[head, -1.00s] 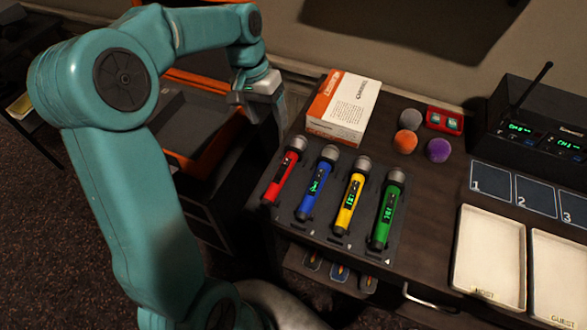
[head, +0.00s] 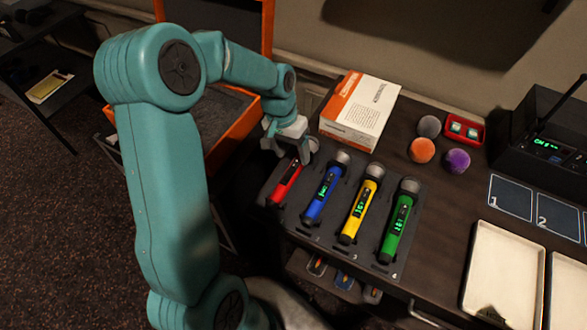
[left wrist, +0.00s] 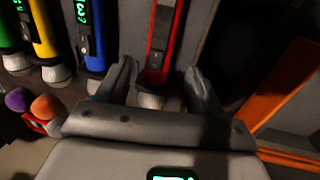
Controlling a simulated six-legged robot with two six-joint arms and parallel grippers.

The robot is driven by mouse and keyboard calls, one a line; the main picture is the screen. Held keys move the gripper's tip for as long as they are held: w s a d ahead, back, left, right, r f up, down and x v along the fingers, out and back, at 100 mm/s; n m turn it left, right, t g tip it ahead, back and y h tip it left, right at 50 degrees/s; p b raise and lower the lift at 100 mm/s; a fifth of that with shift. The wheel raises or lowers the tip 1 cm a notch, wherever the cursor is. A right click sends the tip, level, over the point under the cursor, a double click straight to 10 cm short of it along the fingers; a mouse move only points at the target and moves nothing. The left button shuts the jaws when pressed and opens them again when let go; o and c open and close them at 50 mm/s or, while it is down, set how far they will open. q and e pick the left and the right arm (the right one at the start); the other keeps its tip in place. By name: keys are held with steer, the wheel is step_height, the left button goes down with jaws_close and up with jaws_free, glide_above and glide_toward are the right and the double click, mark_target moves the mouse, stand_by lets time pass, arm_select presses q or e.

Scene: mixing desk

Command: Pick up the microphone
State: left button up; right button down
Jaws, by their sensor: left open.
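Four-slot grey holder (head: 290,227) on the desk carries red (head: 285,186), blue (head: 321,194), yellow (head: 357,212) and green (head: 396,228) microphones, lying side by side with their grey heads toward the back. My left gripper (head: 293,158) is open at the head end of the red microphone and partly hides it. In the left wrist view the open fingers (left wrist: 161,74) stand either side of the red microphone (left wrist: 161,40) near its pale head. I cannot tell whether they touch it. My right gripper is not in view.
An orange and white box (head: 361,112) stands close behind the holder. Grey, orange (head: 422,150) and purple balls and a small red case (head: 464,128) lie right of it. Numbered pads, pale trays (head: 505,265) and a black unit (head: 549,140) are at the right.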

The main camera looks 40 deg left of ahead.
mark_target(297, 160)
arm_select(q)
steer(key=f, duration=0.2)
steer(key=w+f, duration=0.1)
steer(key=f, duration=0.1)
steer(key=shift+d, duration=0.4)
steer(key=shift+f, duration=0.3)
steer(key=shift+c, duration=0.9)
steer(key=c, duration=1.1)
jaws_close()
steer(key=shift+r, duration=0.15)
